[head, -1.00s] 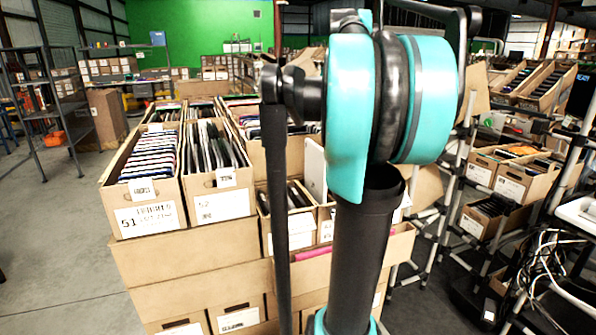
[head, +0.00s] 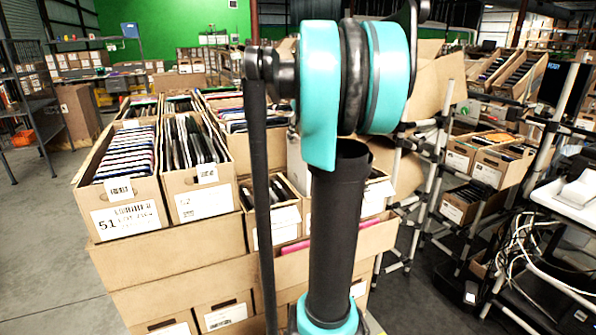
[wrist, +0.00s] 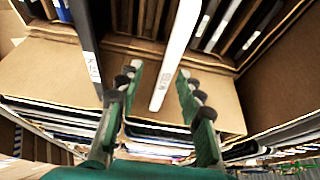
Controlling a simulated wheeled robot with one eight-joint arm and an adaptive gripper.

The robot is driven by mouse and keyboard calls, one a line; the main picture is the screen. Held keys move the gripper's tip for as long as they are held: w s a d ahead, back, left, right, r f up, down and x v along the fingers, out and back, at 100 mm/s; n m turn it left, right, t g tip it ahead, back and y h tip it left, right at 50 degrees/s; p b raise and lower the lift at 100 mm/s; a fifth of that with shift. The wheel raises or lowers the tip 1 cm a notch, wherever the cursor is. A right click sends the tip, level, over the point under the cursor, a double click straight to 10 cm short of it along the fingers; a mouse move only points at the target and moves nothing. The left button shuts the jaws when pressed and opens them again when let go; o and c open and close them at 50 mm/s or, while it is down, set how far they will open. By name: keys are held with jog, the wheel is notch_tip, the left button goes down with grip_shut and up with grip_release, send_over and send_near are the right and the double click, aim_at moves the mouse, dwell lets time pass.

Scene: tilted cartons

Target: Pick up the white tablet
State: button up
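In the wrist view, a white tablet (wrist: 176,52) stands on edge and runs from the top middle down toward my gripper. My gripper (wrist: 160,77) is open, with one green finger with dark pads on each side of the tablet's near end. A gap shows between the tablet and each finger. A dark slab with a label (wrist: 88,45) stands just left of the left finger. In the head view my gripper is hidden behind my arm. A pale piece beside the arm may be the tablet, but I cannot tell.
Open cartons of upright devices, including the one marked 51 (head: 127,214) and its neighbour (head: 204,202), sit on stacked cartons. A metal-pole rack with cartons (head: 488,172) and tangled cables (head: 525,255) lie to the right. Grey floor (head: 50,245) is free at left.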

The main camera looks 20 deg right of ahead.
aim_at(296, 148)
jog(key=shift+a+x, duration=0.15)
jog(key=shift+x, duration=1.15)
jog(key=shift+a+x, duration=0.1)
jog(key=shift+x, duration=1.2)
jog(key=shift+s+f, duration=0.15)
jog(key=shift+f, duration=0.15)
grip_shut()
